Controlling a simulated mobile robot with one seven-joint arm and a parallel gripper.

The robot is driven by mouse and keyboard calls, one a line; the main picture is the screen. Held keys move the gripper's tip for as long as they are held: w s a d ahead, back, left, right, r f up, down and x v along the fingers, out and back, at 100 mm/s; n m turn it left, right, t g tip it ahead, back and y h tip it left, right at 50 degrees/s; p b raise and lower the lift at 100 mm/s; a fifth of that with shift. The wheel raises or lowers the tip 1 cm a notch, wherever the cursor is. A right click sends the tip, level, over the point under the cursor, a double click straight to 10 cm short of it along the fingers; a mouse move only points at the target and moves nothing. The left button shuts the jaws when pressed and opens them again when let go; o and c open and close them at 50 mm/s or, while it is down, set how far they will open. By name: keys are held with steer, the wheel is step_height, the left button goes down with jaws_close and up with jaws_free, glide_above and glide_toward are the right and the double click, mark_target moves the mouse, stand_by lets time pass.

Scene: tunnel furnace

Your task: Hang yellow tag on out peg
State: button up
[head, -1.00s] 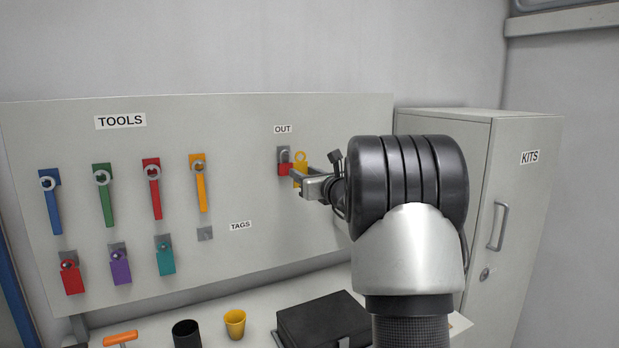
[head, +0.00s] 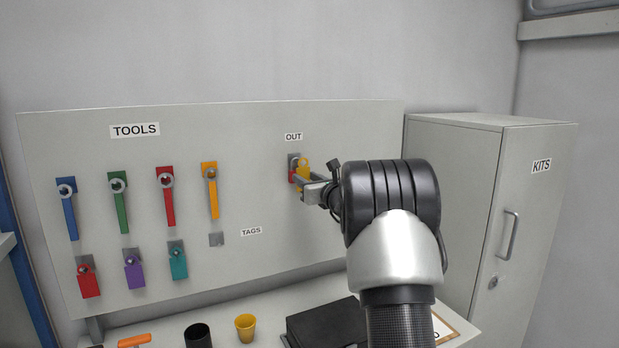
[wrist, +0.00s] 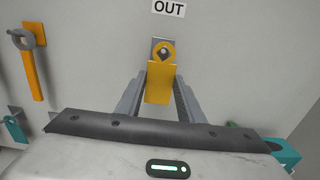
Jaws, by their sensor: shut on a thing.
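The yellow tag (wrist: 157,84) is upright between the fingers of my gripper (wrist: 159,96), which is shut on its body. Its ring is at the top, in front of the grey plate (wrist: 158,42) of the out peg, under the OUT label. In the wrist view the peg's end shows within the ring's hole. I cannot tell whether the ring is around the peg or just in front of it. In the head view the yellow tag (head: 304,173) and my gripper (head: 311,187) are at the OUT plate (head: 293,158). A red piece (head: 292,177) shows partly behind the tag.
Tools hang at the left, including an orange one (head: 211,190). Red (head: 89,283), purple (head: 134,275) and teal (head: 178,263) tags hang below. The plate by the TAGS label (head: 216,240) is bare. A yellow cup (head: 245,327) and black case (head: 328,333) stand below.

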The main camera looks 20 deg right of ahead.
steer(key=w, duration=0.1)
steer(key=w+p, duration=0.1)
steer(key=w, duration=0.1)
steer(key=shift+f, duration=0.4)
steer(key=shift+w+a+f+b, duration=0.1)
steer(key=shift+w+b, duration=0.2)
steer(key=shift+w, duration=0.05)
stand_by(0.4)
steer(key=o, duration=1.1)
